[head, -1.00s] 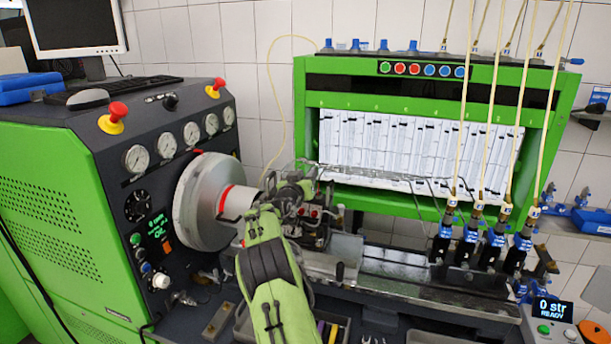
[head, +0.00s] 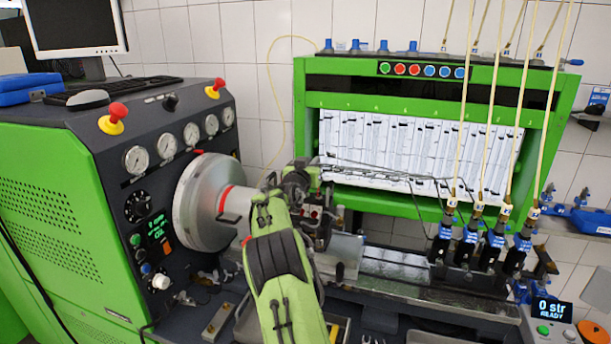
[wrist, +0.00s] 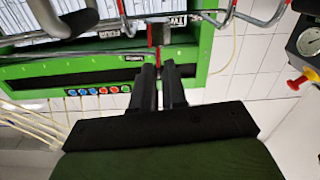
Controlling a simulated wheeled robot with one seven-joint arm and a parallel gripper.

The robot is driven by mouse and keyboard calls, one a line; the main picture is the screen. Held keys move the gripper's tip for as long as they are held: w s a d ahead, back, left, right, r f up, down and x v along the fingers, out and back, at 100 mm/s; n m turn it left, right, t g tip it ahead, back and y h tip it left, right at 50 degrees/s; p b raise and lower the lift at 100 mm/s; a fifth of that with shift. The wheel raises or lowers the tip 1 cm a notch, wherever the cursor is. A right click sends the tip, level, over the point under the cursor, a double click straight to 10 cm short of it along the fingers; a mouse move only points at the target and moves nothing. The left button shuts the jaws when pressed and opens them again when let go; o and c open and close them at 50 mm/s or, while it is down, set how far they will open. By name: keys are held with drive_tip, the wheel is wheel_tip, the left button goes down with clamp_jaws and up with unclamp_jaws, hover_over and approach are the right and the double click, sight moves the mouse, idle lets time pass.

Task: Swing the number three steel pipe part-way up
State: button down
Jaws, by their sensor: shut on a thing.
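My gripper (wrist: 161,72) shows in the wrist view with its two dark fingers close together, shut on a thin steel pipe (wrist: 158,54) at their tips. Red marks show on the pipework there. In the head view my green arm hides the gripper and the grasp. Thin bent steel pipes (head: 392,172) run from the pump (head: 316,212) to the right, in front of the lower part of the white chart panel. I cannot read a number on the held pipe.
The silver round drive housing (head: 205,205) stands close on the left of my arm. Several black injectors (head: 467,245) with blue fittings and pale hoses stand at the right. The green frame (head: 470,120) rises behind.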

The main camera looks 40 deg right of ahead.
drive_tip(key=s+d+r+m+p, duration=0.2)
drive_tip(key=s+d+r, duration=0.2)
drive_tip(key=s+r, duration=0.3)
drive_tip(key=s+d+r+m+p, duration=0.2)
drive_tip(key=s+r, duration=0.6)
drive_tip(key=r, duration=0.4)
drive_tip(key=shift+d+m, duration=0.8)
drive_tip(key=shift+d, duration=0.05)
drive_tip(key=shift+w, duration=0.1)
drive_tip(key=c, duration=1.2)
unclamp_jaws()
drive_tip(key=shift+r, duration=0.1)
drive_tip(key=shift+c, duration=0.2)
drive_tip(key=b+v, duration=0.6)
drive_tip(key=v, duration=0.9)
drive_tip(key=shift+a, duration=0.35)
